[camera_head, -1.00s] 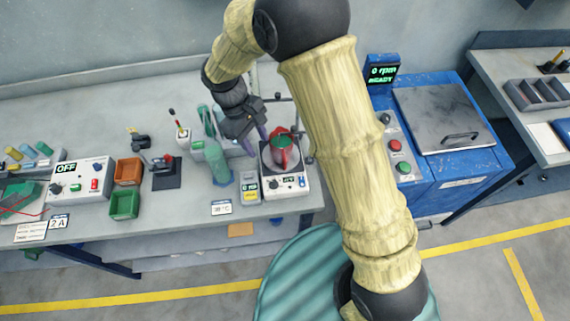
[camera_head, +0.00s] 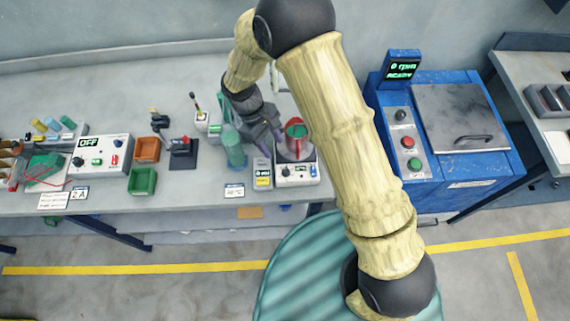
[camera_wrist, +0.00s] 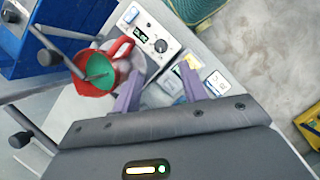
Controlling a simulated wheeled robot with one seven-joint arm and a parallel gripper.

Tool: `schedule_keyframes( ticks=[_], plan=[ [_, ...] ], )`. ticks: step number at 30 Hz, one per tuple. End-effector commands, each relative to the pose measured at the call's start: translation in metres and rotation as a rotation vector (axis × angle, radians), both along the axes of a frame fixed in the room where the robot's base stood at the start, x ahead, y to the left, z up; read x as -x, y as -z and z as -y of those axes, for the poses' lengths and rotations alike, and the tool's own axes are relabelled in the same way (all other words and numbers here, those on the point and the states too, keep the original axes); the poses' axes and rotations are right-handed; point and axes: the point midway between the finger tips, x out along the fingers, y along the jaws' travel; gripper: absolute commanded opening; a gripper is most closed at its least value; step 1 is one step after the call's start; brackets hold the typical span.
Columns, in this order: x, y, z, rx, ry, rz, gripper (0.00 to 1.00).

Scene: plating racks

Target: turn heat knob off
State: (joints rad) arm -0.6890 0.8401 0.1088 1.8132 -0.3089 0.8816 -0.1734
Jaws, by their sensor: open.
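A white hotplate (camera_head: 310,171) stands near the front edge of the bench. Its front panel has a dark round knob (camera_wrist: 161,46) beside a small lit display (camera_wrist: 141,33), too small to read surely. A second small knob (camera_wrist: 131,15) sits at the panel's other end. A red jug (camera_wrist: 92,72) with green contents stands on the plate; it also shows in the head view (camera_head: 296,130). My gripper (camera_wrist: 160,72) is open and empty, its purple fingers apart. In the wrist view the dark knob lies just beyond the fingertips, with no visible contact.
A small yellow-and-grey meter (camera_head: 263,174) stands close left of the hotplate, with a greenish bottle (camera_head: 234,148) behind it. A box reading OFF (camera_head: 101,154) and orange and green bins (camera_head: 142,181) are farther left. A blue machine (camera_head: 449,140) stands right.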

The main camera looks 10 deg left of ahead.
Motion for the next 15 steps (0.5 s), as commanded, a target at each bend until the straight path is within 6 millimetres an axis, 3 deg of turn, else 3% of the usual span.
schedule_keyframes(
  ticks=[15],
  plan=[
    [0.013,0.076,0.031,0.003,-0.001,-0.003,0.43]
  ],
)
